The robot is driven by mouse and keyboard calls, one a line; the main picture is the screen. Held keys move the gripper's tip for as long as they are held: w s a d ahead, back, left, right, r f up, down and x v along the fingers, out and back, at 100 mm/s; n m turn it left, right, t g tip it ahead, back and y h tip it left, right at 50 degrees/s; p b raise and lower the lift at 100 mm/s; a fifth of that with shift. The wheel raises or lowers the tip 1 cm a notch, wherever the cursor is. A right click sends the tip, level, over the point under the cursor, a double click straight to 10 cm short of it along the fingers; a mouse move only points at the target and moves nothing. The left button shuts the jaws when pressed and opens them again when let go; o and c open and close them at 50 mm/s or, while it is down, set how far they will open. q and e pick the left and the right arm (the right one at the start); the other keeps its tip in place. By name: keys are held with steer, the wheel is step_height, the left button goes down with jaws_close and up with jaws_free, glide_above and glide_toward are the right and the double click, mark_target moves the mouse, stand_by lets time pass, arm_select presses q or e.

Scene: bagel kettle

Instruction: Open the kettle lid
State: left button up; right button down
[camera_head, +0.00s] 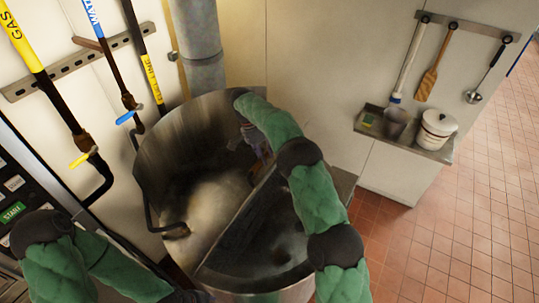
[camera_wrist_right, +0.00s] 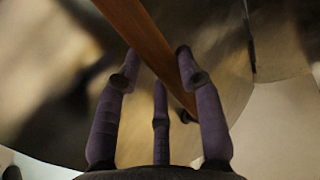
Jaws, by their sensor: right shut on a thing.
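The kettle (camera_head: 165,150) is a large round metal vessel in the middle of the head view. A straight edge crosses it diagonally, with a bright curved surface behind and a darker half (camera_head: 270,245) in front. I cannot tell clearly how far the lid is raised. My right gripper (camera_head: 257,150) is at the kettle's back right, partly hidden by my arm. In the right wrist view its purple fingers (camera_wrist_right: 157,55) are shut on a brown bar (camera_wrist_right: 150,35), with curved metal behind. My left arm enters at the bottom left; its gripper is out of view.
Yellow and blue labelled pipes (camera_head: 28,45) and a control panel (camera_head: 14,200) stand at the left. A vertical metal pipe (camera_head: 198,45) rises behind the kettle. At the right, utensils hang above a wall shelf (camera_head: 433,155) with containers. The tiled floor (camera_head: 430,250) is clear.

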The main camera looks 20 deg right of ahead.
steer(key=w+a+p, duration=0.4)
steer(key=p, duration=0.4)
steer(key=shift+f, duration=0.15)
steer(key=shift+f, duration=0.15)
stand_by(0.5)
steer(key=c, duration=0.8)
jaws_free()
steer(key=shift+w+r, duration=0.2)
steer(key=shift+w, duration=0.05)
steer(key=shift+s+r, duration=0.1)
